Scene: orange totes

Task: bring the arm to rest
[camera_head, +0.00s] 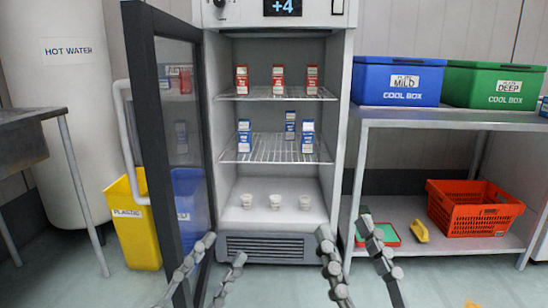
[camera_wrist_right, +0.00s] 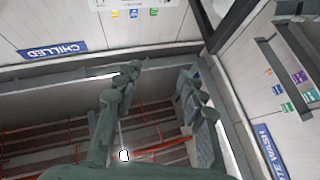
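My left gripper (camera_head: 225,249) is at the bottom of the head view, in front of the lower left of the fridge (camera_head: 282,248). Its fingers are apart with nothing between them. My right gripper (camera_head: 345,226) is in front of the fridge's lower right corner, overlapping the rack edge in the picture. Its fingers are also apart and empty. In the right wrist view, the right gripper (camera_wrist_right: 160,85) shows two separated dark fingers with no object held. Both forearms are mostly out of frame.
The fridge door (camera_head: 168,130) stands open at left; cartons and white cups (camera_head: 275,201) are inside. A yellow bin (camera_head: 135,225) is left of the door. At right, a rack (camera_head: 440,118) holds cool boxes (camera_head: 396,80) and an orange basket (camera_head: 475,208).

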